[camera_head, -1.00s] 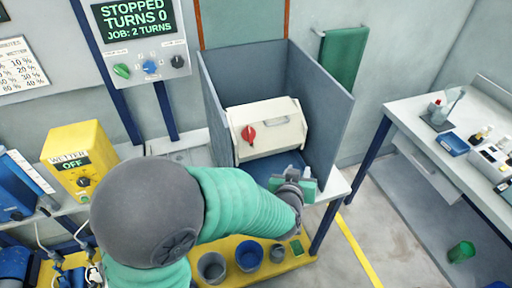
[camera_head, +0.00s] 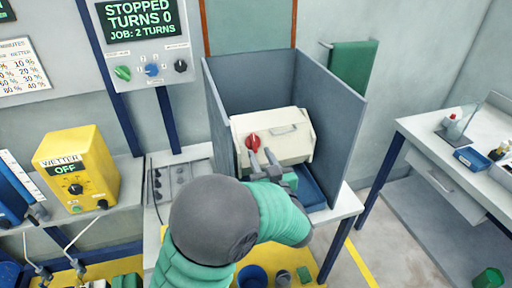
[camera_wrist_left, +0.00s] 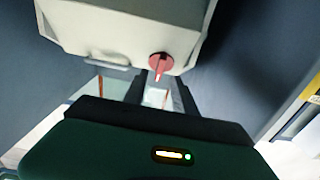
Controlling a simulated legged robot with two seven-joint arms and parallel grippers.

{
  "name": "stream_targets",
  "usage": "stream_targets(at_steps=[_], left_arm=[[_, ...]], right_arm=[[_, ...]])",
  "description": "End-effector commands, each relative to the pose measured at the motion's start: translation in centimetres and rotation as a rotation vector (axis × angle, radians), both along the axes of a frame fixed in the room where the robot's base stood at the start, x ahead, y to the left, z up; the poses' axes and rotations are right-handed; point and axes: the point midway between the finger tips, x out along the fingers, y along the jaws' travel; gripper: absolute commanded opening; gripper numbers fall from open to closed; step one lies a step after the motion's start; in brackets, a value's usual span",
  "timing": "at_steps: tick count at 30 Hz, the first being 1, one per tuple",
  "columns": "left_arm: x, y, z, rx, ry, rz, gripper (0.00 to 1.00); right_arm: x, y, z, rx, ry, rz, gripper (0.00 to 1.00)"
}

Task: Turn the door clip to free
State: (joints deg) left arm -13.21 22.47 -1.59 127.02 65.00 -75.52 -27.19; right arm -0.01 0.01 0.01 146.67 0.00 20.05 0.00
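The door clip is a red round knob with a raised lever (camera_head: 253,142) on the front of a cream drum box (camera_head: 297,153). In the left wrist view the clip (camera_wrist_left: 161,63) shows its lever pointing down, toward my fingers. My left gripper (camera_head: 263,156) is just below and to the right of the clip in the head view. In the left wrist view its two fingers (camera_wrist_left: 161,84) stand apart with nothing held between them, and the lever tip is near the gap. I cannot tell whether they touch it. My right gripper is not in view.
Grey panels (camera_head: 340,110) enclose the box at the sides and back. A blue tray (camera_head: 312,195) lies below it. A control panel (camera_head: 147,65) reads stopped, turns 0. A yellow wetter unit (camera_head: 78,165) stands left. A side table (camera_head: 440,140) stands right.

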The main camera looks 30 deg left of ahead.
Motion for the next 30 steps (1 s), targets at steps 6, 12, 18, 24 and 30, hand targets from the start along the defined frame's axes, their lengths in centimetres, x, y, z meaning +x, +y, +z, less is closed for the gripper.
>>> stream_targets(at_steps=[6,12,18,24,30], left_arm=[[2.6,3.1,0.0,-0.002,-0.001,0.000,0.33],[3.1,3.7,0.0,-0.001,0.000,-0.002,0.33],[3.1,3.6,0.0,-0.002,-0.001,-0.002,0.26],[3.1,3.6,0.0,-0.002,-0.001,-0.002,0.00],[3.1,3.5,0.0,-0.002,-0.001,-0.003,0.00]], right_arm=[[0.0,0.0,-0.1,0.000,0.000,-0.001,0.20],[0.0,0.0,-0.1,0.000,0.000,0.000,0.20],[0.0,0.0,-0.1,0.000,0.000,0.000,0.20],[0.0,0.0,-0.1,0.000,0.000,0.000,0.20],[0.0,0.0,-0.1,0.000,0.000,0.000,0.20]])
